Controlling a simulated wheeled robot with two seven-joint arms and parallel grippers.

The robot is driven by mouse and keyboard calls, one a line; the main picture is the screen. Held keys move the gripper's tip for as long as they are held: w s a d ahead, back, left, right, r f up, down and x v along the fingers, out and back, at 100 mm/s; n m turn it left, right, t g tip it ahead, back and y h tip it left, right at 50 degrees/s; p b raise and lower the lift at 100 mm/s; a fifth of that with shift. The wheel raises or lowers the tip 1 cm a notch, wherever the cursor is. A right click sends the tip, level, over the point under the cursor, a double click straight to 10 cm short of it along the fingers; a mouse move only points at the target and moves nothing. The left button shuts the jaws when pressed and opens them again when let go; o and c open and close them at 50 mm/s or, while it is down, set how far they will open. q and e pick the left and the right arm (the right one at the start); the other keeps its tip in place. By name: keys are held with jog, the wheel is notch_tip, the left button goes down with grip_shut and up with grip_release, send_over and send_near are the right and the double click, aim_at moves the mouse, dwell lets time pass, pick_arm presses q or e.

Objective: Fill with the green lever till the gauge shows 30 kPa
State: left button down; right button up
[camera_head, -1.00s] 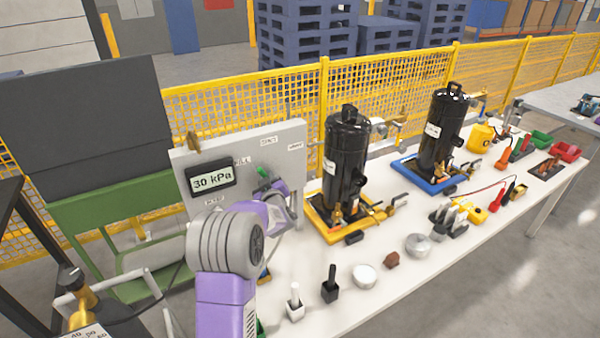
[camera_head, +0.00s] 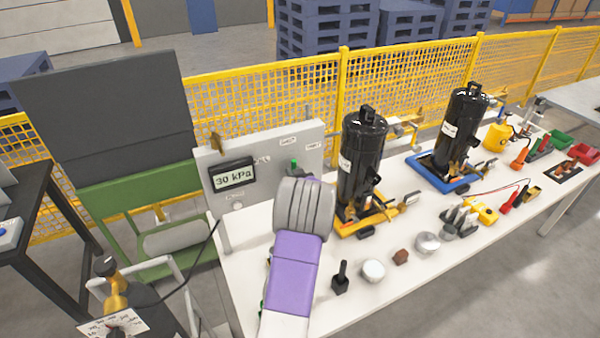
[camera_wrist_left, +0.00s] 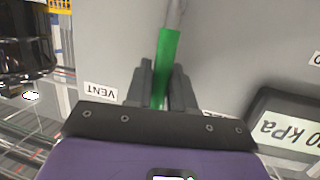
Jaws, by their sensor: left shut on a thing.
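The green lever (camera_head: 294,163) sits on the grey panel (camera_head: 272,149); its top shows just above my left wrist. In the left wrist view the green lever (camera_wrist_left: 166,58) runs down between the two dark fingers of my left gripper (camera_wrist_left: 163,75), which is shut on it. In the head view my own wrist hides those fingers. The gauge (camera_head: 233,177) on the panel reads 30 kPa, and part of the gauge (camera_wrist_left: 287,130) shows upside down in the wrist view. My right gripper is in neither view.
Right of the panel, a black compressor (camera_head: 361,165) stands on a yellow base and another (camera_head: 463,130) on a blue base. Small parts, including a black block (camera_head: 341,280) and a white cap (camera_head: 373,271), lie along the white table's front.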

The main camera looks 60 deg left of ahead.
pick_arm(q)
jog(key=c, duration=1.1)
grip_release()
jog(key=shift+o, duration=0.2)
jog(key=v, duration=0.7)
jog(key=shift+d+p, duration=0.25)
jog(key=shift+p, duration=0.1)
jog(key=shift+s+r, duration=0.1)
